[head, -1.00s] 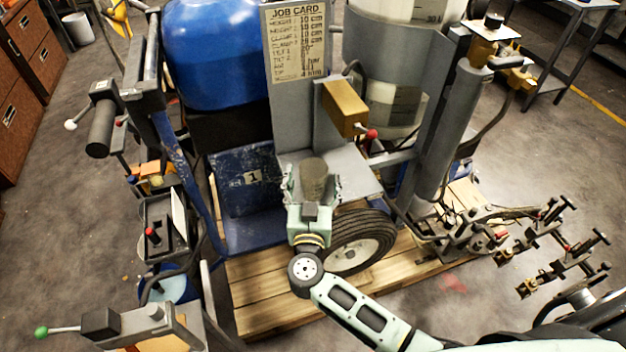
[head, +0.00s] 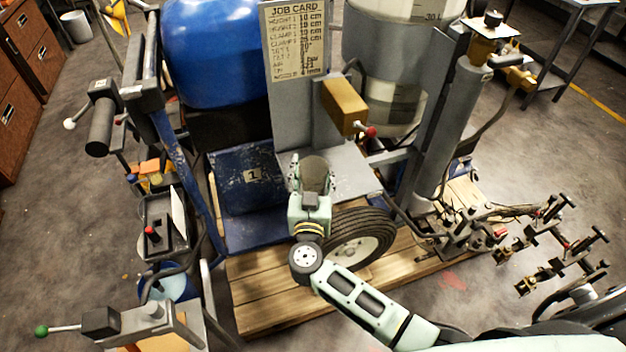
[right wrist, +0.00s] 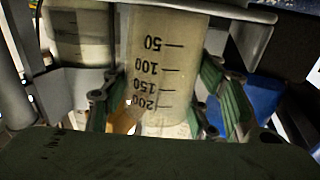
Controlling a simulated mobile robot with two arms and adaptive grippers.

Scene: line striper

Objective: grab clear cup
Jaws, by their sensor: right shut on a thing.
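The clear cup (head: 315,172) looks like a smoky see-through cylinder in the head view, at the grey shelf below the job card. In the right wrist view the cup (right wrist: 165,60) fills the middle, with dark marks from 50 to 200 that read upside down. My right gripper (head: 314,180) is shut on the cup, with a green finger on each side of it. Its fingers (right wrist: 166,100) also show on both sides of the cup in the right wrist view. I cannot tell whether the cup touches the shelf. My left gripper is not in view.
The grey upright plate with the job card (head: 295,40) stands behind the cup. A yellow box with a red knob (head: 345,107) is to the right. A blue tank (head: 210,50) and large clear container (head: 390,60) flank the plate. A wheel (head: 355,245) sits below.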

